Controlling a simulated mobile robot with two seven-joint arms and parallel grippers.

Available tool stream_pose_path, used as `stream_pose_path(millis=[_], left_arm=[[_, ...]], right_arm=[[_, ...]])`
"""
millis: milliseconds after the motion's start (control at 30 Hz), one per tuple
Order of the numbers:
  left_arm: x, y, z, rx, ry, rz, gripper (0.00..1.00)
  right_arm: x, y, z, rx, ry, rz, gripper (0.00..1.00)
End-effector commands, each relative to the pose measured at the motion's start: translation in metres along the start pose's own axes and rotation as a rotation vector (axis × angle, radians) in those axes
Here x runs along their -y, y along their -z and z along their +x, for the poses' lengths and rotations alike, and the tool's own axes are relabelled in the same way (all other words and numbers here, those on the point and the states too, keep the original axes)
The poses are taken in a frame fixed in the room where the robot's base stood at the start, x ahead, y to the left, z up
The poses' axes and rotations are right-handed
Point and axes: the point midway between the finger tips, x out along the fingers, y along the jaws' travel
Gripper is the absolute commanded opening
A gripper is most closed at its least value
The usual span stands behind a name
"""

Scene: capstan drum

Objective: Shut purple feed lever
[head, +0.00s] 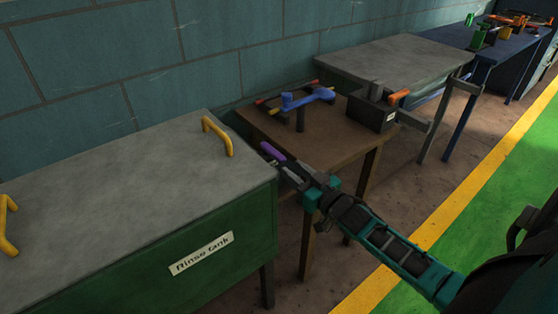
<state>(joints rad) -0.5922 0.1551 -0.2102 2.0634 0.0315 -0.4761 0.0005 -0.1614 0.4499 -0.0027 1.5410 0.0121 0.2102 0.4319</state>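The purple feed lever (272,151) shows at the front left edge of the brown wooden table, close to the corner of the rinse tank. Its purple grip points up and to the left; its lower end and mount are hidden by my gripper. My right gripper (288,170) reaches in from the lower right, with its fingertips at the lower end of the purple grip. Whether the fingers are closed on the lever or only beside it is too small to tell. My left gripper is out of view.
The green rinse tank (225,215) with a grey lid and yellow handles stands at left. The brown table (330,145) carries a blue crank (305,98) and a dark box (371,113) with an orange handle (398,97). A grey table (395,55) stands behind.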

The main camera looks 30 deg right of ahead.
Motion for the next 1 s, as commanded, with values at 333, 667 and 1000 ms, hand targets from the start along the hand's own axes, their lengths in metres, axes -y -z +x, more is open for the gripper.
stream_pose_path(millis=[333,667,1000], left_arm=[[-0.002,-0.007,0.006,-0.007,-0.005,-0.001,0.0],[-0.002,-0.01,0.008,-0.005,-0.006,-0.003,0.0],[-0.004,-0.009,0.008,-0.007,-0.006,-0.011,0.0]], right_arm=[[0.0,-0.001,0.056,0.0,0.0,-0.001,0.34],[0.0,-0.001,0.069,0.002,0.0,0.0,0.34],[0.0,-0.001,0.069,0.001,0.0,0.0,0.18]])
